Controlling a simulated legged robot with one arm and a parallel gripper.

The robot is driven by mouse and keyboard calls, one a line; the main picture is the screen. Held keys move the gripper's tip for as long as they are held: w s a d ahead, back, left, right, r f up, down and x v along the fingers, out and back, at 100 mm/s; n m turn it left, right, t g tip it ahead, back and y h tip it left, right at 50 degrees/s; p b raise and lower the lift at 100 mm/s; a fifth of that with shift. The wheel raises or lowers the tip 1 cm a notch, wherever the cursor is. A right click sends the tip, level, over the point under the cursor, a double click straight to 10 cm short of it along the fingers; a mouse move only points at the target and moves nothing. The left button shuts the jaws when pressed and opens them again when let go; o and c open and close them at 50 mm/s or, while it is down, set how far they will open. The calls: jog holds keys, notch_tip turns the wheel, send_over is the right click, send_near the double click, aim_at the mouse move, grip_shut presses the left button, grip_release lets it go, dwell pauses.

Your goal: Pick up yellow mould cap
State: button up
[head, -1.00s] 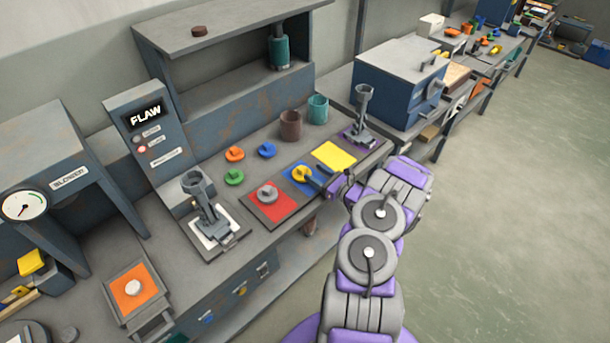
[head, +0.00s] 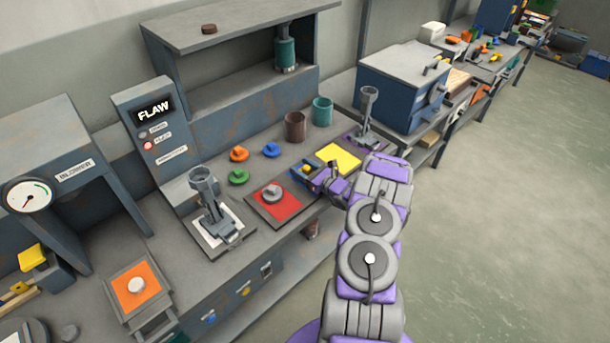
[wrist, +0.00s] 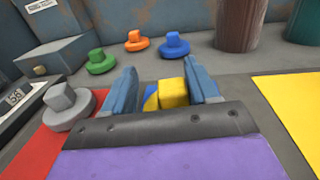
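The yellow mould cap (head: 307,169) sits on the blue square (head: 293,174) on the bench, between the red and yellow squares. My gripper (head: 315,177) is down at the cap and partly hides it in the head view. In the wrist view, the yellow cap (wrist: 173,93) shows between my two blue fingers (wrist: 162,92), closer to the right one. The fingers are apart, with a gap to the left of the cap. The cap's lower part is hidden behind the gripper body.
A grey cap (head: 272,192) stands on the red square (head: 287,207) to the left. Green (head: 238,176), orange (head: 239,154) and blue (head: 271,150) caps stand behind. The yellow square (head: 339,158) to the right is bare. Brown (head: 295,126) and teal (head: 322,111) cups stand further back.

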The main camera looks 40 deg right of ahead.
jog(key=shift+s+d+f, duration=0.15)
jog(key=shift+d, duration=0.6)
jog(key=c, duration=0.6)
jog(key=shift+a, duration=0.15)
jog(key=c, duration=0.3)
jog(key=shift+a, duration=0.15)
jog(key=shift+c, duration=0.4)
